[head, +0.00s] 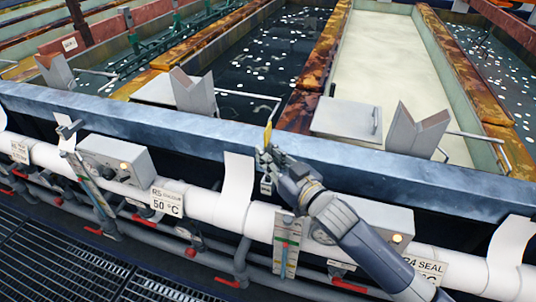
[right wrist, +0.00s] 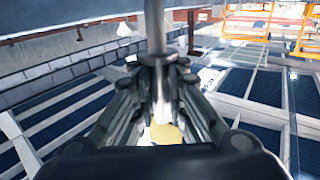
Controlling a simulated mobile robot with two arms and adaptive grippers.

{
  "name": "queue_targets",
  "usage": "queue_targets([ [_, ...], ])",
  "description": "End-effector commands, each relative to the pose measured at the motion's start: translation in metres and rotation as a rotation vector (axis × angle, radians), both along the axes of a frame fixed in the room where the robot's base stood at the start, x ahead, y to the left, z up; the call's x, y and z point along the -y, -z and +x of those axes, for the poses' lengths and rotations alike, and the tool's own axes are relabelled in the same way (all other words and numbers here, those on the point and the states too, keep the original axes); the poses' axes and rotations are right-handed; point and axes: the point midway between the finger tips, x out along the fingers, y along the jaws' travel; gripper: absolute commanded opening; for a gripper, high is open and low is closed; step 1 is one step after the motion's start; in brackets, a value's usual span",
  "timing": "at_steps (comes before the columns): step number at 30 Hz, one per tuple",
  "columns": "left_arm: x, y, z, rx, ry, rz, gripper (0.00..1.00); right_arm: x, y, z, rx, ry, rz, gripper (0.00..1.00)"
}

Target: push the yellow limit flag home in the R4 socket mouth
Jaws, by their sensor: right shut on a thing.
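The yellow limit flag (head: 267,136) shows as a thin upright yellow strip just above my right gripper (head: 266,157), in front of the blue-grey tank rim. In the right wrist view, the fingers of my right gripper (right wrist: 162,92) are closed around a slim grey stem, with a yellow patch of the flag (right wrist: 165,133) low between them. Fingers and palm hide part of the flag. I cannot make out the R4 socket mouth; a sign reading R4 SEAL (head: 425,268) hangs on the white pipe at lower right. My left gripper is not in view.
The blue-grey tank rim (head: 170,122) runs behind the gripper, with grey V-shaped rests (head: 193,91) on it. Below are the white pipe (head: 110,174), a grey control box (head: 375,220) and a striped gauge (head: 286,247). A floor grating (head: 60,262) lies at lower left.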

Motion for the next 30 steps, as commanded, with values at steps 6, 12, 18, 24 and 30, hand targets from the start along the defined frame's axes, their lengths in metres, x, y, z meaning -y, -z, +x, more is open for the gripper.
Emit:
queue_targets([
  [6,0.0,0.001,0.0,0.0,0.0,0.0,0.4,0.0,0.0,0.0,0.002,0.0,0.001,0.0],
  [12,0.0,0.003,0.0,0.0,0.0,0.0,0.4,0.0,0.004,0.0,0.001,0.0,0.001,0.0],
  [18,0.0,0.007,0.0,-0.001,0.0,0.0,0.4,0.0,0.009,0.0,0.0,0.0,0.001,0.0],
  [24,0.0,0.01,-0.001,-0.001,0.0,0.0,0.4,0.0,0.014,0.0,0.001,0.0,0.002,0.0],
  [30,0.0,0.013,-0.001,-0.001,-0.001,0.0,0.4,0.0,0.019,0.0,0.001,0.0,0.002,0.0],
])
